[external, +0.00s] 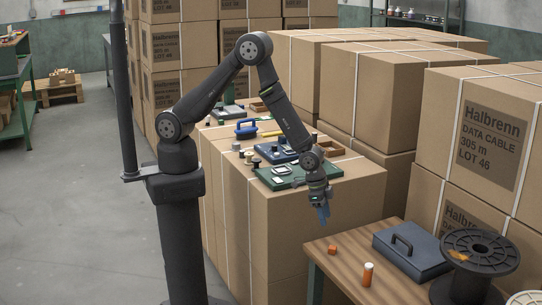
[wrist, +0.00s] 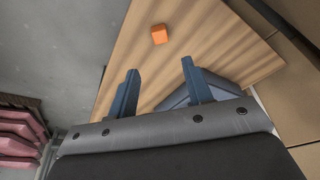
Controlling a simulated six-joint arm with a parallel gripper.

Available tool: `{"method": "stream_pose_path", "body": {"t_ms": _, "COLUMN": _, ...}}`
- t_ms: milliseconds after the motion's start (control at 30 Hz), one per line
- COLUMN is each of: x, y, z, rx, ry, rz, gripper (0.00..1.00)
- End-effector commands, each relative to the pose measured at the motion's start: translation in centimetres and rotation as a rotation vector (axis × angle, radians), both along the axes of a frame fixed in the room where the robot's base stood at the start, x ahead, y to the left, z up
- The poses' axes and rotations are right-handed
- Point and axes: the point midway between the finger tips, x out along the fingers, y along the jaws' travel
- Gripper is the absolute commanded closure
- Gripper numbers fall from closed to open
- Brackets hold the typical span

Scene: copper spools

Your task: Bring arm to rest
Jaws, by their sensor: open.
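My gripper (external: 322,214) hangs from my bent arm beside the tall carton, pointing down, a little to the left of and above the wooden table (external: 343,262). In the wrist view my gripper (wrist: 158,86) has its two blue-grey fingers spread apart, with nothing between them. An orange cube (external: 333,250) lies on the table near its left edge. It also shows in the wrist view (wrist: 159,34), beyond the fingertips and apart from them.
On the table are an orange-and-white cylinder (external: 367,275) and a dark blue case (external: 411,250). A black spool (external: 480,252) stands at the right. Cartons (external: 478,133) rise behind. Several small items and a green board (external: 290,177) lie on the near carton.

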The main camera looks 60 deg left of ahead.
Motion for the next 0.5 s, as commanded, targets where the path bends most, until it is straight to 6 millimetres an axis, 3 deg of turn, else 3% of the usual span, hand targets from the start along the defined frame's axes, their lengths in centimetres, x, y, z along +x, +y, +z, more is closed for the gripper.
{"method": "stream_pose_path", "body": {"t_ms": 333, "x": 0.0, "y": 0.0, "z": -0.3, "rx": 0.001, "ry": 0.001, "rz": 0.000, "gripper": 0.54}}
{"method": "stream_pose_path", "body": {"t_ms": 500, "x": 0.3, "y": -0.3, "z": -1.7, "rx": 0.001, "ry": 0.001, "rz": 0.000, "gripper": 0.54}}
